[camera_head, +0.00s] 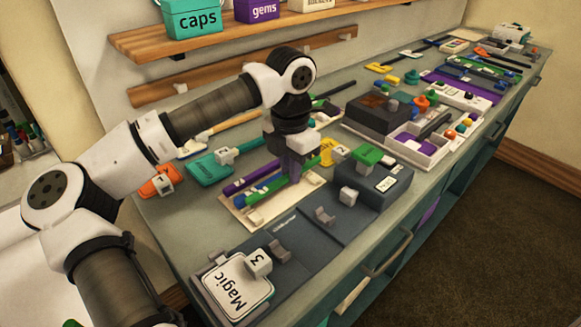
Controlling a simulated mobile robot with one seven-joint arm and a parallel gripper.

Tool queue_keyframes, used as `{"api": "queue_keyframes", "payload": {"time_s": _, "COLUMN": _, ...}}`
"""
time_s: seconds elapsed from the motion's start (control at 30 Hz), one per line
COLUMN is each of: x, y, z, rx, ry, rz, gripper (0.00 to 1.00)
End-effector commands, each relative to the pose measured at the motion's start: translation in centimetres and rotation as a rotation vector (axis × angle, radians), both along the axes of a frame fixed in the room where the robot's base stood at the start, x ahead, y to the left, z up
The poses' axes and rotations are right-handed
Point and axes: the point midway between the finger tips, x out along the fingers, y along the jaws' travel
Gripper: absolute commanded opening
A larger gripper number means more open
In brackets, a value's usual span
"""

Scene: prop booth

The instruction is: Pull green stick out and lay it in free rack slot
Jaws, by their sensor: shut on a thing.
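My gripper (294,172) points down over the cream rack and is shut on the green stick (268,187). The stick lies nearly level, low over the rack; a gap beneath it cannot be made out. The fingers hide its middle. The cream rack (236,214) stands near the front of the counter. A purple stick (245,180) lies along its back side. The front part of the rack, nearest the dark base, looks bare.
A dark base (325,228) with grey clips lies in front of the rack, with a "Magic" card (236,286) at its left end. A green block (367,154) and a dark box (378,113) stand to the right. A teal tag (208,168) lies behind left.

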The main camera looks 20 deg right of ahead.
Motion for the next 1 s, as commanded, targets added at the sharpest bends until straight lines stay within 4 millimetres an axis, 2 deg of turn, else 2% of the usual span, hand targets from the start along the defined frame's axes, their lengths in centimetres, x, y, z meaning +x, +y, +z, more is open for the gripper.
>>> {"api": "queue_keyframes", "payload": {"time_s": 0.3, "x": 0.07, "y": 0.05, "z": -0.57, "rx": 0.000, "ry": -0.001, "rz": 0.000, "gripper": 0.00}}
{"api": "queue_keyframes", "payload": {"time_s": 1.0, "x": 0.03, "y": 0.03, "z": -0.52, "rx": 0.000, "ry": 0.000, "rz": 0.000, "gripper": 0.00}}
